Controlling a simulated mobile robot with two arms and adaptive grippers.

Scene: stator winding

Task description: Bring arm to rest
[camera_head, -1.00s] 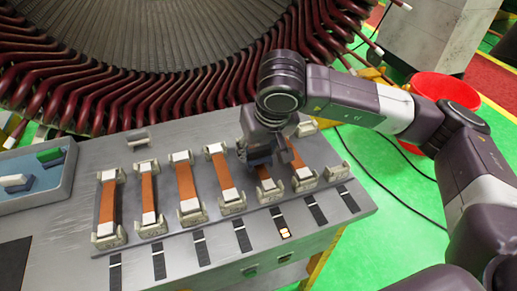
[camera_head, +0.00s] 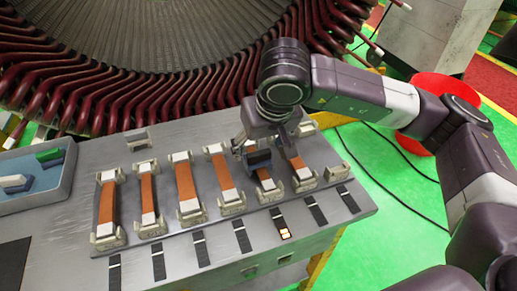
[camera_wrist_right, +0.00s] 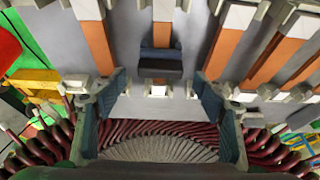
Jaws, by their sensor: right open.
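My right gripper (camera_head: 264,143) is open, just above the grey workbench, over one of the copper bars toward the right of the row. A dark blue-black block (camera_head: 259,159) lies across that bar, below the gripper. In the right wrist view, the block (camera_wrist_right: 160,65) shows on the copper bar, beyond the spread fingers of the empty right gripper (camera_wrist_right: 160,95) and apart from them. My left gripper is in no view.
The bench (camera_head: 70,240) carries a row of copper bars (camera_head: 185,185) with white ends in pale holders. A blue-grey tray (camera_head: 65,185) stands at left. The large stator (camera_head: 150,50) with dark red coil ends rises behind. A red bin (camera_head: 440,90) stands at right on green floor.

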